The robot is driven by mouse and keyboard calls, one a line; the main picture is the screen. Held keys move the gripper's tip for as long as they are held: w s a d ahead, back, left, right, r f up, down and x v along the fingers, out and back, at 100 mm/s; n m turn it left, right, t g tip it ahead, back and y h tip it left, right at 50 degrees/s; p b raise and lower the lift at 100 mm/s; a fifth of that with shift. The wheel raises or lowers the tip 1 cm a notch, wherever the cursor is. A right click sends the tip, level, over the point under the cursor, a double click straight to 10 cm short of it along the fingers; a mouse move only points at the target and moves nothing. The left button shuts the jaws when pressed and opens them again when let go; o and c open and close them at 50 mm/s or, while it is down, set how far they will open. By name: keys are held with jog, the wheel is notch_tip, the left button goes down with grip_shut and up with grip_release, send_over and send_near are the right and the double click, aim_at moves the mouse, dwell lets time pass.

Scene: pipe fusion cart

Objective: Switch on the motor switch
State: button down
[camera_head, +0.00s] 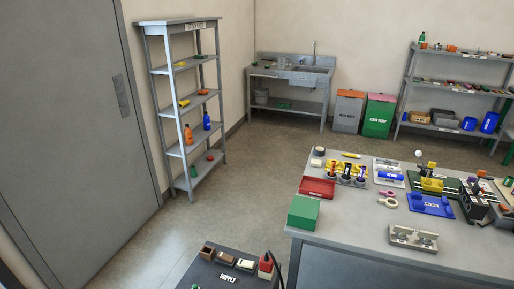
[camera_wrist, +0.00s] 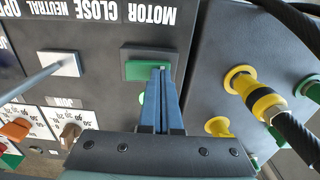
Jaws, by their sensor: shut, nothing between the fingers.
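Neither the switch nor my gripper can be made out in the head view.
A grey lever on a white plate (camera_wrist: 60,64) stands left of the switch. Knobs (camera_wrist: 70,133) sit lower left. A yellow hose coupling (camera_wrist: 243,82) with a black hose is at right. The head view shows a workbench (camera_head: 335,240), shelves and open floor (camera_head: 140,240).

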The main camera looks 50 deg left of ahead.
notch_tip(320, 180, up, 7)
jog(key=p, duration=0.7)
dwell(0.6)
